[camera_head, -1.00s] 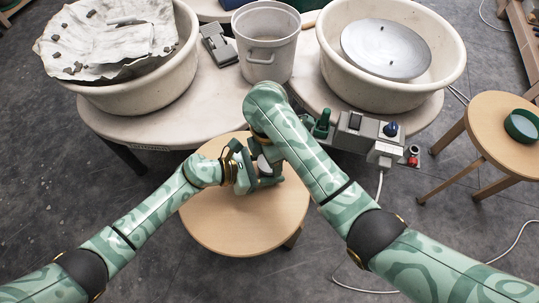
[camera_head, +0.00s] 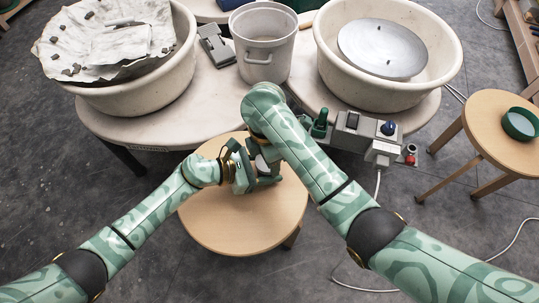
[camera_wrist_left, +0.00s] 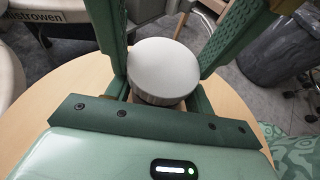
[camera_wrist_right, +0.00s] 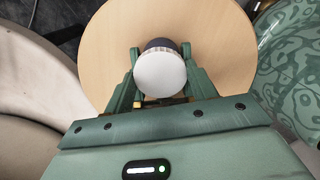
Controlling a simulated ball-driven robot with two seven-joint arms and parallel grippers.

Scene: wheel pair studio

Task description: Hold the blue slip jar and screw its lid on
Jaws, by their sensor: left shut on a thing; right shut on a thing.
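The jar and its lid are held between my two grippers above the round wooden stool. The lid (camera_wrist_right: 160,75) is round and pale grey-white, and also shows top-up in the left wrist view (camera_wrist_left: 163,68). The dark blue jar (camera_wrist_right: 160,43) shows just past the lid in the right wrist view; most of it is hidden. My left gripper (camera_head: 243,174) reaches in from the left, shut on the jar. My right gripper (camera_head: 266,172) comes down beside it, its fingers on both sides of the lid. I cannot tell how far the lid is seated.
The stool top (camera_head: 220,225) is otherwise clear. Behind it stand a grey bucket (camera_head: 264,52), a pale basin with a metal wheel head (camera_head: 384,48) and another with draped cloth (camera_head: 105,40). A grey control box (camera_head: 355,133) sits near my right arm. A second stool (camera_head: 490,110) stands right.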

